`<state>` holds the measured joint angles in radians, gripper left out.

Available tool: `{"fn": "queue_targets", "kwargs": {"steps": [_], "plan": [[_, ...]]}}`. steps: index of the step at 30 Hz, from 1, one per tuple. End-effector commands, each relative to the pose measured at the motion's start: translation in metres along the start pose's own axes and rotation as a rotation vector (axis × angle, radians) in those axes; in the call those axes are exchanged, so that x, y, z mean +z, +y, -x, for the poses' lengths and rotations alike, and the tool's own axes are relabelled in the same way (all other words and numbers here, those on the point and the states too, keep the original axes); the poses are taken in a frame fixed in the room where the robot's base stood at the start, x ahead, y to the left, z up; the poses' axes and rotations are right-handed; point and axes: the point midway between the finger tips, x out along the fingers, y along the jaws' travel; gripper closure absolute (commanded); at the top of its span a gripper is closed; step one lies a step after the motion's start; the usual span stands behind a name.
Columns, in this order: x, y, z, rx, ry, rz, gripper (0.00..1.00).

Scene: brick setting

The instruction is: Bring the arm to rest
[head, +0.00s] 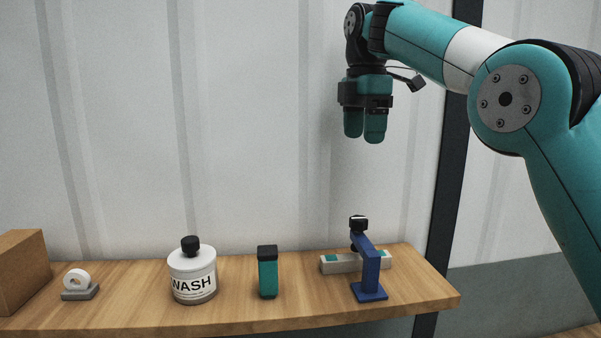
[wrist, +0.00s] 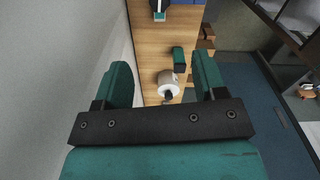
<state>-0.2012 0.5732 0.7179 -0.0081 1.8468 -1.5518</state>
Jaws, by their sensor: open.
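My gripper (head: 364,138) hangs with its fingers pointing down, high above the right part of the wooden shelf (head: 225,308). It is open, and I see nothing held in it. In the wrist view my gripper (wrist: 162,66) shows two teal fingers standing apart with a clear gap between them. Through that gap the shelf and some of its objects appear well beyond the fingertips. The fingers touch nothing.
On the shelf stand a brown box (head: 20,271), a tape dispenser (head: 80,285), a white WASH bottle (head: 192,276), a teal black-capped container (head: 268,273), and a blue stand (head: 370,275) before a grey-and-teal bar (head: 338,264). A pale corrugated wall (head: 250,120) rises behind.

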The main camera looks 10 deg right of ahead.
Motion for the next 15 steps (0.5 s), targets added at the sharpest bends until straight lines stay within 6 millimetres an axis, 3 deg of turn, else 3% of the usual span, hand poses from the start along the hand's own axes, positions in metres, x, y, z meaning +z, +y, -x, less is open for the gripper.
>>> {"fn": "queue_targets", "kwargs": {"steps": [5,8,15], "plan": [[-0.008,-0.021,-0.039,0.017,-0.005,-0.132,0.35],[-0.017,-0.045,-0.072,0.037,0.009,-0.252,0.35],[-0.048,-0.128,-0.166,0.043,0.110,-0.556,0.35]]}}
